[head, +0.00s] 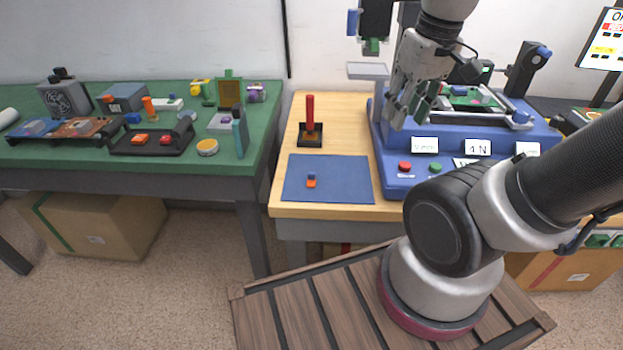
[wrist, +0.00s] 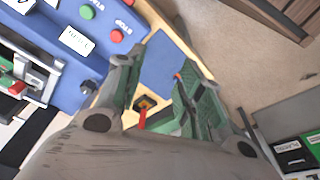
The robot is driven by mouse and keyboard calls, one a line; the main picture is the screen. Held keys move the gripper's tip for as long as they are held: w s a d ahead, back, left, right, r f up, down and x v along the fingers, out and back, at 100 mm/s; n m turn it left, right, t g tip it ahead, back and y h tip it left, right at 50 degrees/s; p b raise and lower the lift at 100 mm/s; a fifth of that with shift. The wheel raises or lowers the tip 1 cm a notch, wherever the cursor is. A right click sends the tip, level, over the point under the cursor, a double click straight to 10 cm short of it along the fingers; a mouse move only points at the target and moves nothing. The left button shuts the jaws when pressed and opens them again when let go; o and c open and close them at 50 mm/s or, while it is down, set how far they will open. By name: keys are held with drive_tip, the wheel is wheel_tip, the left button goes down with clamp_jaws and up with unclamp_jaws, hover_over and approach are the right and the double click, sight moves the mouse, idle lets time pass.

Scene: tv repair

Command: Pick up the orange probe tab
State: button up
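A small orange tab (head: 311,184) with a blue block on its far side lies on the blue mat (head: 345,180) on the wooden bench. I take it as the orange probe tab. My gripper (head: 407,112) is raised in front of the blue test machine, to the right of and above the mat. In the wrist view my gripper (wrist: 157,75) has its two fingers spread wide, with nothing held between them. The blue mat (wrist: 168,62) shows between the fingers. A bit of orange (wrist: 177,75) shows at the right finger's edge, mostly hidden by that finger.
A red-handled tool (head: 310,112) stands upright in a black holder behind the mat. The blue machine (head: 395,180) with red and green buttons stands to the right. A green bench (head: 60,160) with several parts stands left, across a gap. The mat around the tab is clear.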

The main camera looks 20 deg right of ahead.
drive_tip(key=w+a+f+n+g, duration=0.3)
drive_tip(key=w+a+f, duration=0.2)
drive_tip(key=w+f, duration=0.15)
drive_tip(key=n, duration=0.8)
hover_over(310, 173)
drive_tip(key=shift+t, duration=0.4)
drive_tip(key=f, duration=1)
drive_tip(key=shift+s+f, duration=0.2)
drive_tip(key=shift+s, duration=0.05)
drive_tip(key=shift+w+n, duration=0.15)
drive_tip(key=shift+n, duration=0.25)
drive_tip(key=shift+f, duration=0.3)
wheel_tip(310, 173, down, 7)
drive_tip(key=shift+w+f, duration=0.15)
drive_tip(key=c, duration=0.8)
